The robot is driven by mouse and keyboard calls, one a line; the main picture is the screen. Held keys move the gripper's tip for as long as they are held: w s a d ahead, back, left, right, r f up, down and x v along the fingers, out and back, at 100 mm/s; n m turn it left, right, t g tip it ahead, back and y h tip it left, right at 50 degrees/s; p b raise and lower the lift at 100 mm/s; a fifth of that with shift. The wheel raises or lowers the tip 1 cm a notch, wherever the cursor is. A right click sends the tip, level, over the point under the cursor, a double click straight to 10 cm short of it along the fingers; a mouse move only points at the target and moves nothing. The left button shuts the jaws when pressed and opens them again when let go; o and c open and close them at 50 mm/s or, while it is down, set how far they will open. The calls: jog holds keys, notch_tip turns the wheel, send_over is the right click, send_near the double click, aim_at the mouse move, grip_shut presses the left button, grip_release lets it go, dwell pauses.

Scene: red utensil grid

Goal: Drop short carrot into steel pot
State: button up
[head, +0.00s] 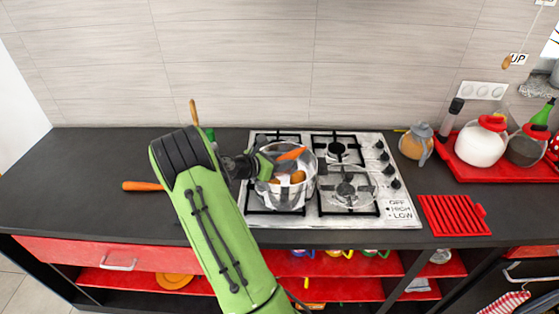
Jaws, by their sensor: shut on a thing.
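The steel pot (287,201) stands on the left front burner of the stove. My gripper (277,158) reaches in from the left at the pot's rim. It is shut on the short carrot (293,153), an orange piece pointing right over the back part of the pot's opening. The carrot's left end is hidden by the gripper. Whether the carrot touches the pot's rim cannot be told. Orange pieces (298,176) lie inside the pot, their shapes partly hidden.
Another carrot (142,186) lies on the dark counter (75,185) left of my arm. A glass lid (348,186) seems to rest on the right front burner. A red grid (453,215) lies right of the stove (375,213). A red tray (470,178) holds jars at the right.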

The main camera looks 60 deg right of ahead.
jog(key=shift+a, duration=0.15)
jog(key=o, duration=1.1)
jog(key=shift+o, duration=0.2)
jog(key=p+v, duration=0.1)
jog(key=v, duration=1.4)
jog(key=shift+a, duration=0.35)
jog(key=shift+w+r, duration=0.15)
